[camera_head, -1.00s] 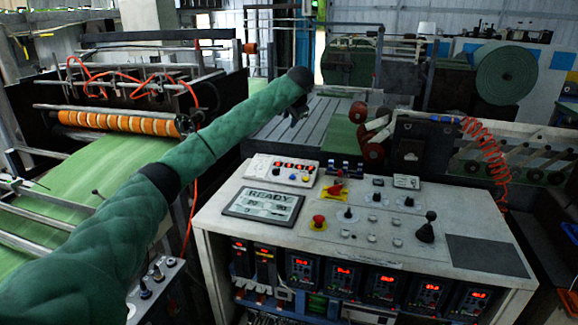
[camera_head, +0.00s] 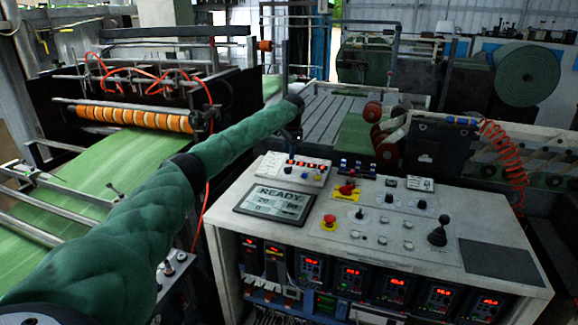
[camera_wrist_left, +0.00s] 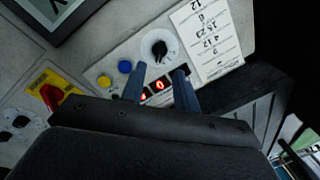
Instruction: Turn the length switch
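A black rotary knob on a round white dial (camera_wrist_left: 160,48) shows in the left wrist view, on a pale control box with lit red digits. I take it to be the length switch. A white card with printed numbers (camera_wrist_left: 208,38) lies beside it. The same box (camera_head: 293,168) stands at the back left of the console in the head view, where I cannot make out the knob surely. My left gripper (camera_wrist_left: 160,84) is open and empty, its two fingers apart over the red digits, just short of the knob. In the head view its fingers are hard to see. My right gripper is not in view.
The console (camera_head: 470,235) carries a READY screen (camera_head: 275,203), a red emergency button (camera_head: 329,222), knobs and a black joystick (camera_head: 438,232). Blue (camera_wrist_left: 124,66) and yellow (camera_wrist_left: 103,81) buttons sit near the knob. Green sheet (camera_head: 100,175) runs at the left.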

